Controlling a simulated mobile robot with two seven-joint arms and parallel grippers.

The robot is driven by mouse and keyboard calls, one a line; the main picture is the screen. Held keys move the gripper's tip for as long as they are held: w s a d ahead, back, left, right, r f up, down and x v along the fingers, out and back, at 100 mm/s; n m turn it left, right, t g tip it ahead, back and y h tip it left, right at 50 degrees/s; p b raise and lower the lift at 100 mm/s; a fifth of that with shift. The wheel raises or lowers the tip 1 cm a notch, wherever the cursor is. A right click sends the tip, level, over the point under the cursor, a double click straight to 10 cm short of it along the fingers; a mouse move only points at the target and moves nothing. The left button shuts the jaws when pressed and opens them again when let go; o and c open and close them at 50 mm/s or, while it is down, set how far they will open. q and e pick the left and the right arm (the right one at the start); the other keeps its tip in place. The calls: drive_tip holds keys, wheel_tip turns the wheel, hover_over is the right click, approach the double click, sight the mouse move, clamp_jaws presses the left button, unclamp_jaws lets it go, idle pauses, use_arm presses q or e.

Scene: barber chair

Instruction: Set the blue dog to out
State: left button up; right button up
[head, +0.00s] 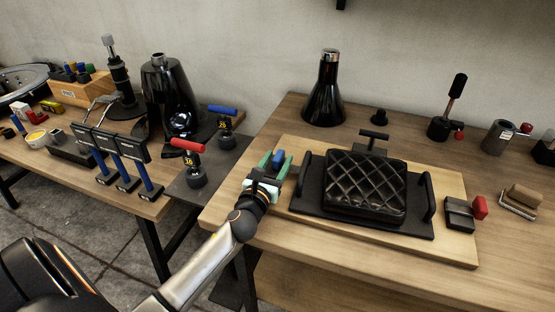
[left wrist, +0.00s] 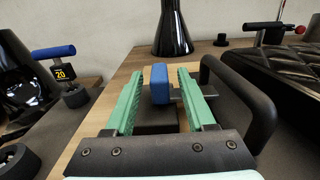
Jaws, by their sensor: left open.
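The blue dog has a blue block-shaped end (head: 278,159) and sits at the left edge of the board, left of the quilted black pad. In the left wrist view the blue end (left wrist: 160,84) stands between my fingers, with a grey bar running right from it and a dark block below. My left gripper (head: 270,164) is open, its green fingers on either side of the blue end. In the left wrist view the gripper (left wrist: 160,95) shows a gap on both sides of the blue end. Its contact with the fingers cannot be seen. My right gripper is out of view.
A black tray (head: 302,202) with upright handles holds the quilted pad (head: 365,185) on a light board (head: 455,248). A similar block with a red end (head: 480,207) is at the right. A black flask (head: 326,90) stands behind. Red-handled (head: 187,145) and blue-handled (head: 222,109) tools stand left.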

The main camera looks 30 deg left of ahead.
use_arm(q)
drive_tip(key=shift+w, duration=0.25)
clamp_jaws()
idle(0.3)
idle(0.9)
